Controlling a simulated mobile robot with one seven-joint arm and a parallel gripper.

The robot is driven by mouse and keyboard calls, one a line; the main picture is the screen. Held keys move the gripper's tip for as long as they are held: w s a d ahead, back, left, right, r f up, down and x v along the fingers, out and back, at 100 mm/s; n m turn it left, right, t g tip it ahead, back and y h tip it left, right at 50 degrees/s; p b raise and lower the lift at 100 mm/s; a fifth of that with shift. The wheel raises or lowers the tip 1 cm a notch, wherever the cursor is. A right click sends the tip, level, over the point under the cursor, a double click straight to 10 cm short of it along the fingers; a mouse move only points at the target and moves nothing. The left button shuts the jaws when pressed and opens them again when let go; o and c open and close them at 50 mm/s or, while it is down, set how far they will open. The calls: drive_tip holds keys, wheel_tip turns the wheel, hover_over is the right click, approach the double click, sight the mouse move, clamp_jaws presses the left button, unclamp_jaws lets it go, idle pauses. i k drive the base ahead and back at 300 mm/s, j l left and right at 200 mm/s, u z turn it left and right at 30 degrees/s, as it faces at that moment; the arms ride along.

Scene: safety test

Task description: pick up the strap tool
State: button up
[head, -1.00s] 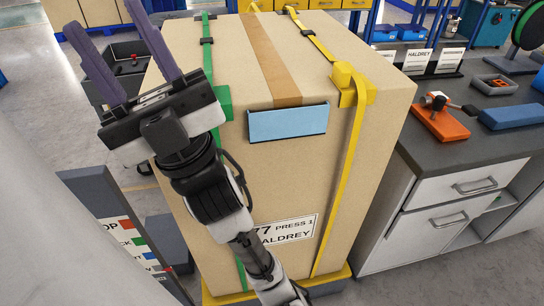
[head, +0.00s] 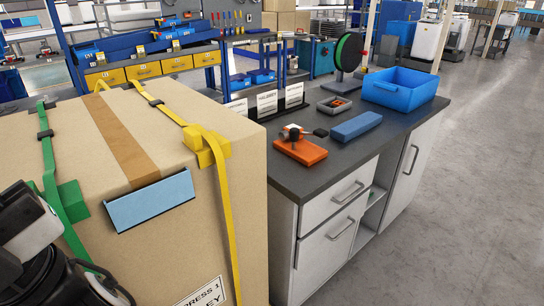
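What looks like the strap tool (head: 294,133) lies on an orange block (head: 302,150) on the dark top of the workbench, right of the big carton. It is small, with metal and orange parts and a black handle pointing right. It is too small to make out in detail. Part of my arm shows at the lower left corner, in front of the carton. My gripper is outside the frame, so its fingers cannot be seen.
The tall strapped carton (head: 180,240) stands between my arm and the workbench (head: 345,155). A blue pad (head: 356,126), a grey tray (head: 334,106), a blue bin (head: 400,88), a spool (head: 349,52) and label stands (head: 267,103) are on the bench. Floor at right is clear.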

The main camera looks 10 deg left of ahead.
sight(290, 142)
drive_tip(key=i+l+u, duration=0.25)
drive_tip(key=l, duration=0.4)
drive_tip(key=i+l+u, duration=0.15)
drive_tip(key=i+l, duration=0.15)
drive_tip(key=i+l+u, duration=0.15)
drive_tip(key=l, duration=0.3)
drive_tip(key=i+l+u, duration=0.15)
drive_tip(key=l, duration=0.2)
drive_tip(key=l+u, duration=0.1)
drive_tip(key=l, duration=0.3)
drive_tip(key=i+l+u, duration=0.15)
drive_tip(key=l, duration=0.3)
drive_tip(key=i+j, duration=0.1)
drive_tip(key=j, duration=0.15)
drive_tip(key=i+j, duration=0.1)
drive_tip(key=j, duration=0.15)
